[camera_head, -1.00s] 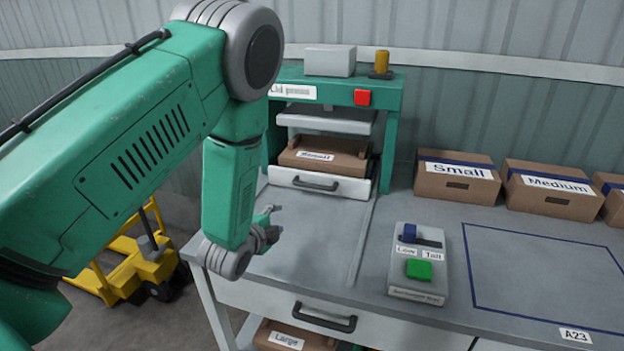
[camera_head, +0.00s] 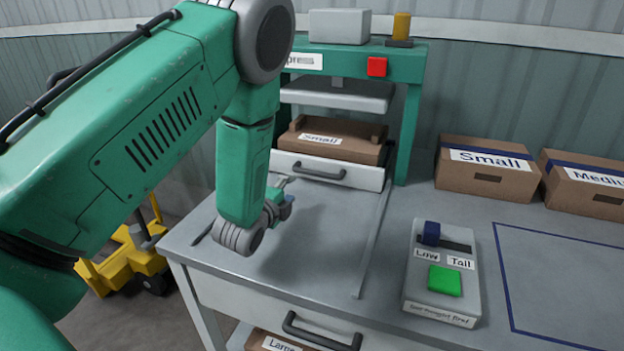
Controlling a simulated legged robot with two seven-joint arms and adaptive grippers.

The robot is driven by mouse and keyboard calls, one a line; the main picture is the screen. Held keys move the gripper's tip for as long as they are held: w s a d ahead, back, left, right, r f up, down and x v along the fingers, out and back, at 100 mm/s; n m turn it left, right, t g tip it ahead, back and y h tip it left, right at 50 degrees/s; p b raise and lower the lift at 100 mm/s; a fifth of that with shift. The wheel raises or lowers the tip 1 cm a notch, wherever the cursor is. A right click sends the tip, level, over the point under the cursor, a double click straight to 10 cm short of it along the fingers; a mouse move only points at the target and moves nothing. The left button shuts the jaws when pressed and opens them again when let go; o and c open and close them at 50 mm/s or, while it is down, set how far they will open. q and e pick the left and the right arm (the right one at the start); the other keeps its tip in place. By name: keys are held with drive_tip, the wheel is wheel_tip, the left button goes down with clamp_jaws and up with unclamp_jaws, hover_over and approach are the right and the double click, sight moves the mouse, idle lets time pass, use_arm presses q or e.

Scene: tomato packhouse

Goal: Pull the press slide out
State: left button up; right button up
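The green press (camera_head: 411,120) stands at the back of the bench. Its white slide (camera_head: 358,177) sits under the grey press plate (camera_head: 336,97), with a dark handle (camera_head: 319,172) on its front. A brown wooden form labelled Small (camera_head: 341,153) rests on the slide. My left gripper (camera_head: 287,190) is in front of the slide, left of and below the handle, apart from it as far as I can see. Its fingers are small and partly hidden by my wrist, so I cannot tell how wide they are. My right gripper is not in view.
A control box (camera_head: 442,300) with a green button and a blue slider stands right of a thin rail (camera_head: 372,245). Cardboard boxes labelled Small (camera_head: 487,182) and Medium (camera_head: 590,203) stand at the back right. The bench (camera_head: 310,250) before the slide is clear.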

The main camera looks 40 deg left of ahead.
sight(308, 173)
use_arm(q)
drive_tip(key=w+a, duration=0.2)
drive_tip(key=shift+w+f, duration=0.3)
drive_tip(key=shift+f, duration=0.1)
drive_tip(key=x, duration=0.6)
drive_tip(key=d+x, duration=0.1)
drive_tip(key=x, duration=0.3)
drive_tip(key=shift+w+r+b, duration=0.1)
drive_tip(key=shift+w+b, duration=0.05)
drive_tip(key=shift+b, duration=0.2)
drive_tip(key=shift+w+a+f, duration=0.2)
drive_tip(key=shift+w+a, duration=0.1)
drive_tip(key=shift+a, duration=0.1)
drive_tip(key=shift+d+r, duration=0.1)
drive_tip(key=shift+d, duration=0.2)
drive_tip(key=shift+c, duration=1.3)
drive_tip(key=shift+d, duration=0.2)
clamp_jaws()
